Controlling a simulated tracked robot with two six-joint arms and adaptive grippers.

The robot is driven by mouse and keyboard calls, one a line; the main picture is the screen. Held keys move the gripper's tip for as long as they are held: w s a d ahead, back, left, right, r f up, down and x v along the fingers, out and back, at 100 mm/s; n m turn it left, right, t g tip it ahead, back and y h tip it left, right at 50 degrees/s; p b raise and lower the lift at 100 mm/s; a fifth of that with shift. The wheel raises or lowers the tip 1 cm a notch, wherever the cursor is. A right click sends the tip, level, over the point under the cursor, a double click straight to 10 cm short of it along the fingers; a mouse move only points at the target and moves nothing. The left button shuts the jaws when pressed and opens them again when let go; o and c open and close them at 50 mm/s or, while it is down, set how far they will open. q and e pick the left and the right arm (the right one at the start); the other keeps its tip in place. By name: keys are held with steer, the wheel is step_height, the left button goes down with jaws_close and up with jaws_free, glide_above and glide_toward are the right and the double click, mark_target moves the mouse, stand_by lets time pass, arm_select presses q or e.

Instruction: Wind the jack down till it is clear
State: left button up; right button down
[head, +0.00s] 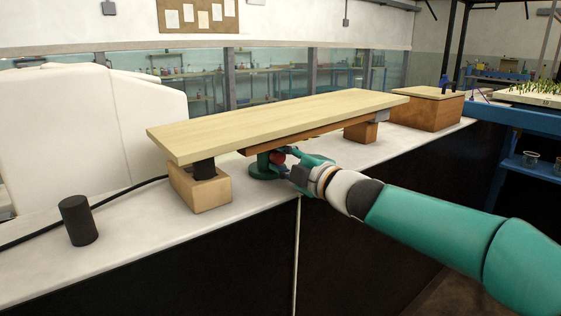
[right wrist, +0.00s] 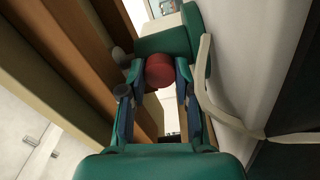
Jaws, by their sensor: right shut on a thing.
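The jack, with a green round base (head: 262,171), stands on the white ledge under the long wooden plank (head: 275,120). Its red knob (head: 277,158) faces my side and shows large in the right wrist view (right wrist: 160,70), with the green jack body (right wrist: 176,41) behind it. My right gripper (head: 285,160) reaches in from the right, with one finger on each side of the knob, shut on it. The jack's top is hidden under the plank and the brown beam (head: 310,137), so I cannot tell whether it touches. My left gripper is out of view.
Wooden blocks stand under the plank's left end (head: 200,190) and right end (head: 360,132). A black cylinder (head: 78,220) stands on the ledge (head: 150,225) at left, near a black cable. A wooden box (head: 427,110) stands at right.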

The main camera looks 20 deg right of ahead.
steer(key=shift+a+f, duration=0.1)
steer(key=shift+f, duration=0.1)
steer(key=c, duration=1.1)
jaws_free()
steer(key=shift+s, duration=0.1)
steer(key=shift+s+d, duration=0.2)
steer(key=shift+s, duration=0.05)
steer(key=v, duration=0.7)
